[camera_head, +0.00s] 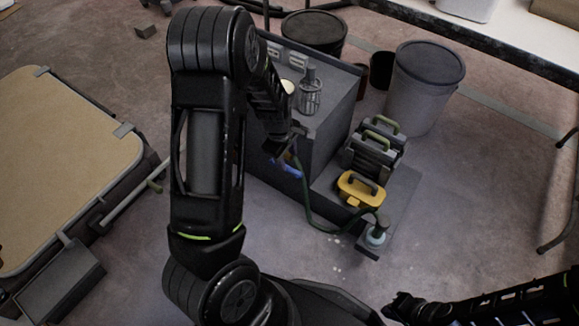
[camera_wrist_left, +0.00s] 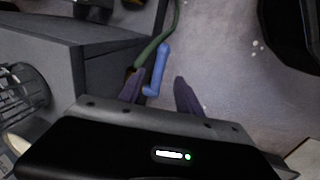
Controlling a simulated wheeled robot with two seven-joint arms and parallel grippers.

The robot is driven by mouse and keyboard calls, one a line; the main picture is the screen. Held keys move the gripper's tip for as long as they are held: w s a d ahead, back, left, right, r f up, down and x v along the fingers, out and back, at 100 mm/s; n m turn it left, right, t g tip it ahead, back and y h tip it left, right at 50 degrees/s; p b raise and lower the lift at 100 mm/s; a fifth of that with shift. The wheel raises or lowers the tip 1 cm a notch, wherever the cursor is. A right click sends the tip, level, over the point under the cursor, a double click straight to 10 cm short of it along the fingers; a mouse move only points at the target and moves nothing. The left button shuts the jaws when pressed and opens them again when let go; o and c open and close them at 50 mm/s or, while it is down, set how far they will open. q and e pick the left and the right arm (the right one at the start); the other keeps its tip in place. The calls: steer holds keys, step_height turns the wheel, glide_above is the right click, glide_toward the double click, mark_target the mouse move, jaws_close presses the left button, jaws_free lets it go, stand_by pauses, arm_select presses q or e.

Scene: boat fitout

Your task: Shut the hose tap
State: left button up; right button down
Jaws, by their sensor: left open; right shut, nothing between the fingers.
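The blue lever of the hose tap (camera_wrist_left: 159,68) shows in the left wrist view at the side of the dark grey cabinet, and in the head view (camera_head: 290,171) just below my left gripper. A green hose (camera_head: 307,203) hangs from there; it also shows in the wrist view (camera_wrist_left: 172,22). My left gripper (camera_head: 288,150) is open. In the wrist view its fingers (camera_wrist_left: 160,90) straddle the lever's lower end, nearer the left finger; I cannot tell whether they touch. The tap body is mostly hidden. My right gripper (camera_head: 398,305) is shut and empty at the lower right, far from the tap.
The dark cabinet (camera_head: 338,110) carries a wire-caged lamp (camera_head: 310,95). Beside it, a low platform (camera_head: 398,190) holds a yellow case (camera_head: 352,193) and grey handled blocks (camera_head: 372,155). Bins (camera_head: 428,90) stand behind. A tan-topped panel (camera_head: 60,150) is at left. Floor right of the platform is clear.

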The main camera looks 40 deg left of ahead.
mark_target(290, 169)
arm_select(q)
steer(key=f+b, duration=0.1)
steer(key=f, duration=0.2)
steer(key=w+f+b, duration=0.1)
steer(key=f, duration=0.3)
steer(key=shift+w+b, duration=0.2)
steer(key=shift+b, duration=0.2)
jaws_close()
stand_by(1.0)
